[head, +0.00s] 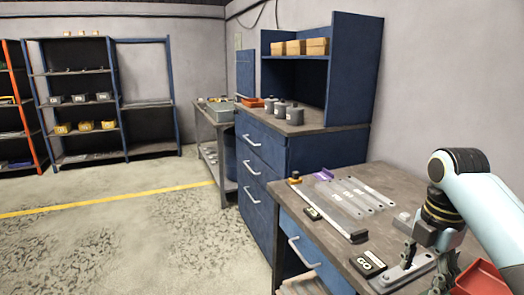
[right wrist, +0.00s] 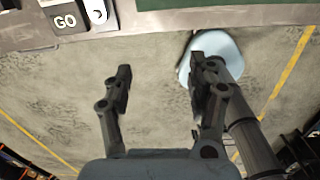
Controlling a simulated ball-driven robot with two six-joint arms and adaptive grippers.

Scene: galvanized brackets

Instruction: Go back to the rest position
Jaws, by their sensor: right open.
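My right gripper (head: 424,266) hangs at the near right edge of the workbench (head: 393,180), its arm coming in from the right. In the right wrist view the same gripper (right wrist: 163,85) is open, with nothing between its fingers and bare floor behind them. A grey metal bracket (head: 390,279) lies on the bench, partly hidden by the gripper. It shows at the top of the right wrist view (right wrist: 97,12). My left gripper is in neither view.
Several flat metal strips (head: 350,195) lie on the bench. A red bin (head: 480,280) is at the near right. A blue cabinet (head: 258,195) stands behind; open floor (head: 140,245) lies left.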

